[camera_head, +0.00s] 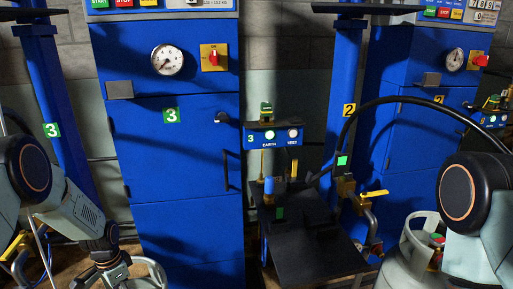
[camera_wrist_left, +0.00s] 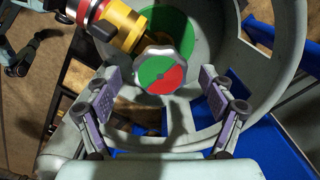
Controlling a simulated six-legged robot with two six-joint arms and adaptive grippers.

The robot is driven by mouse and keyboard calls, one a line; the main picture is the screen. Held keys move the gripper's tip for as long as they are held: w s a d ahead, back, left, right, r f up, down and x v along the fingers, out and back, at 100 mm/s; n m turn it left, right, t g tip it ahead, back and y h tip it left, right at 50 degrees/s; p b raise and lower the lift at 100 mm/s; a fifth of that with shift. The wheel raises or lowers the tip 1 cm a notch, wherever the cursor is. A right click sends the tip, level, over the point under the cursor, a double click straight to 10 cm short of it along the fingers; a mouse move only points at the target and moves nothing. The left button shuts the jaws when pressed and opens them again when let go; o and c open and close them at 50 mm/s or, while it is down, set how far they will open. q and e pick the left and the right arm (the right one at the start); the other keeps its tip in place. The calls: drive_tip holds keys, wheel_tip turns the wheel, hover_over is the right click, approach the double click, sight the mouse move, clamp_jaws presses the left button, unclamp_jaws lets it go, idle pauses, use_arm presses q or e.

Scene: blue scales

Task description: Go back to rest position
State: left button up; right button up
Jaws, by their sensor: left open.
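My left arm comes in from the left in the head view and reaches down to the bottom edge, over the collar of a grey gas cylinder (camera_head: 150,270). In the left wrist view my left gripper (camera_wrist_left: 157,82) is open, its two fingers apart on either side of a red and green valve knob (camera_wrist_left: 162,74). I cannot tell whether a finger touches the knob. A yellow fitting (camera_wrist_left: 120,25) joins the valve, inside the cylinder's grey collar (camera_wrist_left: 262,75). My right arm shows at the right edge of the head view; its gripper is out of view.
Blue scale cabinets (camera_head: 180,190) stand behind, with a second one (camera_head: 400,140) at the right. A black platform (camera_head: 310,250) lies between them. Another grey cylinder (camera_head: 400,270) stands at lower right. A black hose (camera_head: 360,112) arches across near my right arm.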

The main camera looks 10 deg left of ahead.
use_arm(q)
drive_tip(key=shift+m+b, duration=0.4)
drive_tip(key=shift+m, duration=0.7)
drive_tip(key=shift+w+d, duration=0.1)
drive_tip(key=shift+w, duration=0.05)
